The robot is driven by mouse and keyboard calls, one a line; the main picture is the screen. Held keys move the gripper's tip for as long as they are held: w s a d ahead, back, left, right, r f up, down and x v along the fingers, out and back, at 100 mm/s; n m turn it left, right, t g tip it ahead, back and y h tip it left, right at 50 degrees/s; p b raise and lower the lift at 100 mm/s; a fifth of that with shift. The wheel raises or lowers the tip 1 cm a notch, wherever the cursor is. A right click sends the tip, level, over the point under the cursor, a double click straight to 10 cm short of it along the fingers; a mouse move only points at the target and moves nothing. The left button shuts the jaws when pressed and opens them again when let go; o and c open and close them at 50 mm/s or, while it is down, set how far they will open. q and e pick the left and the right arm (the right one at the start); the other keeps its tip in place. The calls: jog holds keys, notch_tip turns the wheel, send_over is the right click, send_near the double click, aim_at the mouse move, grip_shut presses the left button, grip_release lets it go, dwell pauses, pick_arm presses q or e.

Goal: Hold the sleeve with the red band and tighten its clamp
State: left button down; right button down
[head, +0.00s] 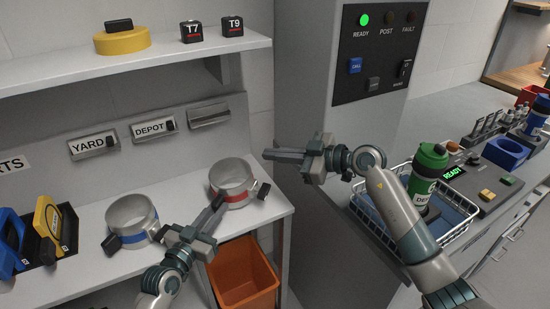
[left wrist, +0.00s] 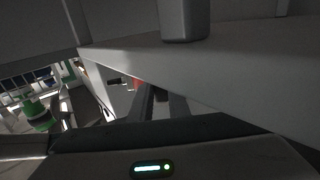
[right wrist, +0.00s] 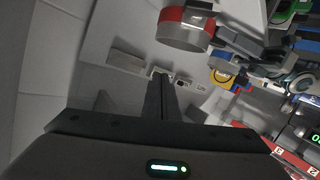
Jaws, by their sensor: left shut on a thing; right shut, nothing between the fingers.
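The sleeve with the red band (head: 232,181) is a clear grey ring on the bench's right end. Its clamp has a dark knob (head: 263,191) on the right side. My left gripper (head: 217,204) is shut on the sleeve at its front left. In the left wrist view the fingers (left wrist: 155,102) show, with a bit of red behind them; most of the sleeve is hidden. My right gripper (head: 268,155) is shut and empty, in the air right of and above the sleeve. In the right wrist view the sleeve (right wrist: 184,37) is beyond the closed fingers (right wrist: 161,80).
A sleeve with a blue band (head: 131,219) stands left on the bench. An orange bin (head: 243,274) is below the bench. A grey column with a panel (head: 378,50) stands behind my right arm. A wire basket (head: 455,234) holds a green bottle (head: 425,178) at right.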

jog(key=c, duration=2.5)
grip_release()
jog(key=o, duration=0.7)
jog(key=s+f+n+t+y, duration=0.25)
jog(key=s+f+n, duration=0.35)
jog(key=n, duration=0.3)
jog(key=n+t+h, duration=0.3)
jog(key=n+t, duration=0.1)
jog(key=n, duration=0.1)
send_near(262, 191)
jog(key=shift+w+d+f+v, duration=0.1)
jog(key=shift+w+f+v, duration=0.1)
jog(key=shift+v, duration=0.85)
jog(key=shift+w+d+f+v, duration=0.1)
jog(key=shift+d+f+v, duration=0.05)
jog(key=shift+v, duration=0.95)
jog(key=x, duration=1.2)
jog(key=shift+r, duration=0.1)
